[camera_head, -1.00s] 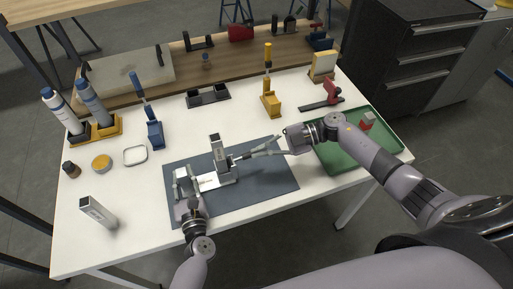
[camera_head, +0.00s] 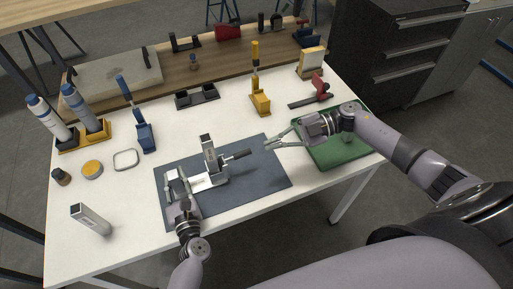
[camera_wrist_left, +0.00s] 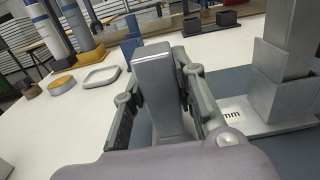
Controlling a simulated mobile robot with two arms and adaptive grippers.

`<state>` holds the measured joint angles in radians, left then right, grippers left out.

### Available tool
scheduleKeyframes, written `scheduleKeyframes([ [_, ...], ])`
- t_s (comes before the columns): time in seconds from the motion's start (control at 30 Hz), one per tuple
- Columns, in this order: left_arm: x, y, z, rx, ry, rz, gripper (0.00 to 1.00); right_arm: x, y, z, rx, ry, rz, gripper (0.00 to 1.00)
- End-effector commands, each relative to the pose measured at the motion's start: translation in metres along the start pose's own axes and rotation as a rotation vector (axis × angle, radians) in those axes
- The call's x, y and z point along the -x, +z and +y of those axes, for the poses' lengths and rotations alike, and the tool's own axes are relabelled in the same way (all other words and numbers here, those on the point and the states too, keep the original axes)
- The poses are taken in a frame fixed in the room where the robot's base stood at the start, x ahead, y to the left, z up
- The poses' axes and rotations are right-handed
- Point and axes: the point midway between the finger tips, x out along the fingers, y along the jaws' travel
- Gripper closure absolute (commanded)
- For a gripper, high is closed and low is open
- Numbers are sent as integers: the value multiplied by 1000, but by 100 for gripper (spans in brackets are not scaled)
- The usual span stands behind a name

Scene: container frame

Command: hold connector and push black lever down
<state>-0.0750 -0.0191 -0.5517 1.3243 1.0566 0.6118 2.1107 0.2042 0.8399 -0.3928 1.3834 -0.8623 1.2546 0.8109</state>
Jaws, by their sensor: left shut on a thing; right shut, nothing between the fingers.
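A grey metal fixture with an upright block (camera_head: 209,154) and a pale base stands on the dark mat (camera_head: 255,178). Its black lever (camera_head: 237,157) sticks out to the right, tilted slightly up at its outer end. My left gripper (camera_head: 177,182) is beside the fixture's left end. In the left wrist view it is shut on a grey block-shaped connector (camera_wrist_left: 157,80), with the fixture (camera_wrist_left: 285,75) to its right. My right gripper (camera_head: 268,143) is shut and empty, to the right of the lever and apart from it.
A green tray (camera_head: 338,155) lies under my right arm. A grey box (camera_head: 90,219) stands at the front left. Bottles in a yellow holder (camera_head: 84,135), a blue stand (camera_head: 146,138) and a yellow stand (camera_head: 260,103) stand farther back. The mat's right part is clear.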

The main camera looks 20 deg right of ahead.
Motion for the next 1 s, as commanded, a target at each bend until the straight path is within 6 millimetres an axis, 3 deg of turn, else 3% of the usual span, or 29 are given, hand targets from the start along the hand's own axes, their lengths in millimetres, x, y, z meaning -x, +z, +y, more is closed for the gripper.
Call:
scheduleKeyframes([
  [0.1,0,1,0,0,0,-2,100,24,-1,1,0,0,-3,100],
  [0.3,0,1,-1,0,-1,-1,100,43,-2,1,1,-1,0,100],
  [0.8,0,1,-1,0,-1,-1,100,46,-2,2,1,-1,1,100],
  [1.0,0,1,-1,1,-1,-1,100,37,-11,8,-34,-64,-24,100],
])
